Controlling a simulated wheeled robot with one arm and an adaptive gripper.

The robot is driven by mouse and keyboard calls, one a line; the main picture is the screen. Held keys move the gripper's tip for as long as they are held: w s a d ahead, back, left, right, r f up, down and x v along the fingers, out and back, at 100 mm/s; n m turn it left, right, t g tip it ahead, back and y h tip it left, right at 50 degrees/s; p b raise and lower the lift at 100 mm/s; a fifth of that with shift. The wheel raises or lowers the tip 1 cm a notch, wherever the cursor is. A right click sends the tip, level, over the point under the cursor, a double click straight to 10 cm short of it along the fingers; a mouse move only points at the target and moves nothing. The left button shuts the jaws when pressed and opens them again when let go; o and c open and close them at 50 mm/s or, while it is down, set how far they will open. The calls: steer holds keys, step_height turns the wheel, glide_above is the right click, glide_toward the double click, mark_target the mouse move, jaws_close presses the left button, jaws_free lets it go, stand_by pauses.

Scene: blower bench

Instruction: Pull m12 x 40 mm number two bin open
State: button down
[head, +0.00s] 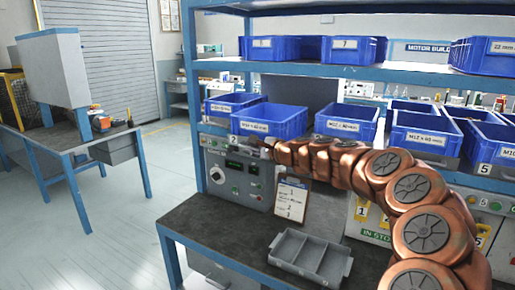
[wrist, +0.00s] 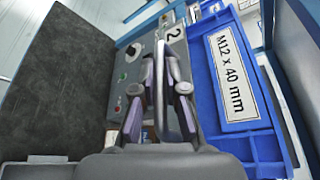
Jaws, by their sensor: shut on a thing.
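The blue bin labelled M12 x 40 mm fills the right of the wrist view (wrist: 205,85), turned sideways, with a tag marked 2 (wrist: 174,34) beside it. In the head view, a blue bin (head: 285,124) stands on the middle shelf just above the end of my arm. My gripper (wrist: 163,85) is shut on a thin grey upright piece (wrist: 161,95), seemingly the handle at the bin's front. In the head view my gripper (head: 257,146) is small, below the bin's front and partly hidden by my copper arm.
Other blue bins (head: 345,122) stand close by on the same shelf, one with a similar label (head: 425,139). A control panel (head: 232,170) lies below the shelf. A grey divided tray (head: 310,257) and clipboard (head: 291,198) are on the bench (head: 215,222).

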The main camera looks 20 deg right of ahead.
steer(key=shift+s+a, duration=0.4)
steer(key=shift+a, duration=0.1)
steer(key=c, duration=1.2)
jaws_free()
steer(key=shift+s, duration=0.1)
steer(key=v, duration=1.2)
